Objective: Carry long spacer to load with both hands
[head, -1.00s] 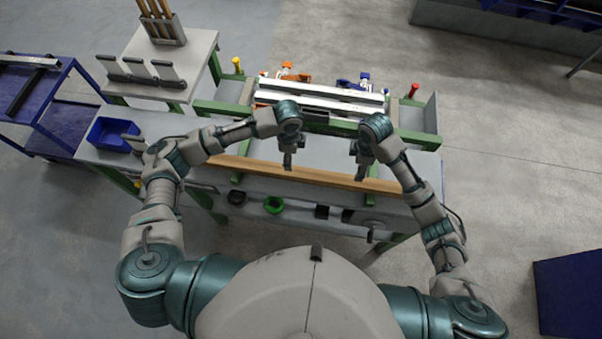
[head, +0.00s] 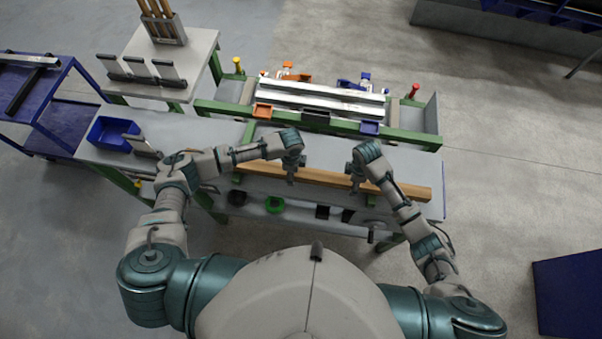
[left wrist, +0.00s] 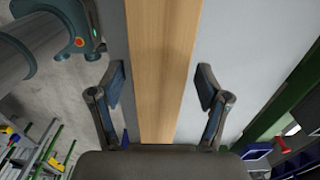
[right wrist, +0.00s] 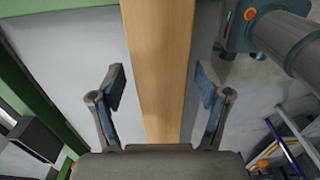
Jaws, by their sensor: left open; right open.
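The long wooden spacer (head: 325,178) lies along the near side of the grey runout table. My left gripper (head: 292,178) is open above the spacer, left of its middle. In the left wrist view the spacer (left wrist: 163,60) runs between the two open fingers (left wrist: 163,95), not gripped. My right gripper (head: 357,182) is open above the spacer, right of its middle. In the right wrist view the spacer (right wrist: 158,60) passes between the open fingers (right wrist: 162,95), with a gap on each side. Whether the fingertips reach down beside the wood I cannot tell.
Behind the spacer stands a green-framed fixture (head: 415,138) with white bars (head: 320,98) and orange and blue clamps. A blue bin (head: 112,132) sits on the table's left. A blue cart (head: 50,100) stands further left.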

